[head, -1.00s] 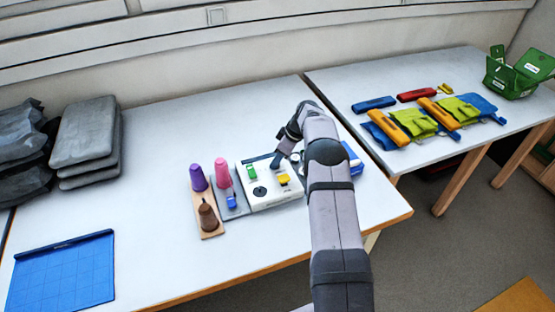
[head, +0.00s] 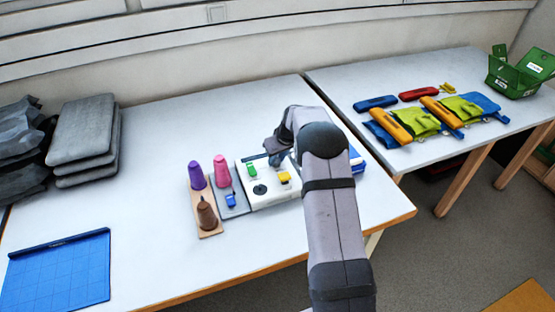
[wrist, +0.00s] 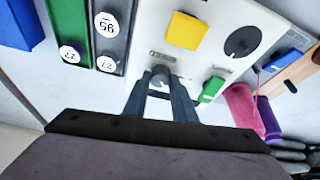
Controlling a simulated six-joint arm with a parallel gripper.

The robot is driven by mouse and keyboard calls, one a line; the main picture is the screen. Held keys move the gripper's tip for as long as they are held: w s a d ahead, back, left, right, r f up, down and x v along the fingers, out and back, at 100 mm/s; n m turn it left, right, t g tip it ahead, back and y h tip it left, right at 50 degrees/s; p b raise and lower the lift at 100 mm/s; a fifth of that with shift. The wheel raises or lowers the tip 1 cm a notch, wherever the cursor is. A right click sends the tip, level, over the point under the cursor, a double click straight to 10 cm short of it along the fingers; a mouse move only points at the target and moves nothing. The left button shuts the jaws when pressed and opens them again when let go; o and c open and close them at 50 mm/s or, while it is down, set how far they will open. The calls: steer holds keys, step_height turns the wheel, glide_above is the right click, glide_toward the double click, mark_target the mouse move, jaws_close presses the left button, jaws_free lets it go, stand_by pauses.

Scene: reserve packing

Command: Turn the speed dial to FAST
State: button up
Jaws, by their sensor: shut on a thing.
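The white control box (head: 285,198) stands on the near table, and it also fills the upper part of the wrist view (wrist: 208,12). My gripper (wrist: 160,80) reaches down at its far edge, with its fingers closed around a small grey round knob (wrist: 160,71), apparently the speed dial. A small printed label beside the knob is too small to read. In the head view my gripper (head: 275,158) hides the knob. A yellow block (wrist: 186,30), a green block (wrist: 211,89) and a black disc (wrist: 242,42) are on the box, apart from my fingers.
A blue gridded mat (head: 58,270) and grey stacked pads (head: 82,130) lie farther left. The table between is clear.

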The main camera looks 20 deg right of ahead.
steer(key=m+h, duration=0.1)
steer(key=m, duration=0.1)
steer(key=shift+a+m, duration=0.15)
steer(key=shift+m, duration=0.25)
steer(key=m+h, duration=0.1)
steer(key=m, duration=0.1)
steer(key=shift+w+a+m+b, duration=0.1)
steer(key=shift+m+b, duration=0.25)
steer(key=shift+m, duration=0.05)
steer(key=m+h+b, duration=0.1)
steer(key=m+b, duration=0.1)
steer(key=m, duration=0.1)
steer(key=shift+f+g, duration=0.1)
steer(key=shift+g, duration=0.3)
steer(key=shift+a+m+g+h+b, duration=0.1)
steer(key=shift+m+g+h+b, duration=0.2)
steer(key=shift+m+h+b, duration=0.65)
steer(key=shift+m+y, duration=0.35)
steer(key=o, duration=1)
steer(key=shift+o, duration=0.2)
